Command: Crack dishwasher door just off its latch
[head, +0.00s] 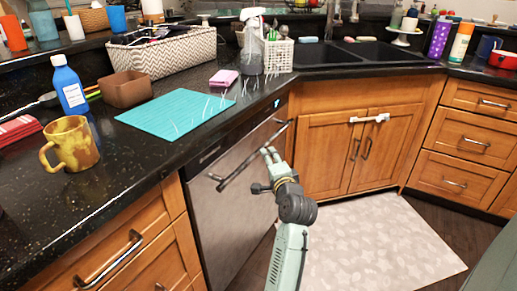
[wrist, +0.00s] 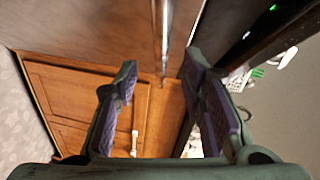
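The dishwasher door (head: 232,215) is a dark steel panel under the counter, and it looks closed. Its long bar handle (head: 250,158) runs across the upper part of the door. My gripper (head: 270,152) is at the right half of the handle, in front of the door. In the wrist view my gripper (wrist: 160,76) is open, with its purple-padded fingers apart. The handle (wrist: 164,35) appears there as a thin bright bar running between the fingertips. No finger contact with the bar shows, and I cannot tell the exact depth between them.
The black counter (head: 150,175) overhangs the dishwasher, with a teal mat (head: 178,113) and a yellow mug (head: 71,144) on it. Wooden sink cabinets (head: 340,150) stand right of the dishwasher, at an angle. The floor in front, with a pale rug (head: 370,240), is clear.

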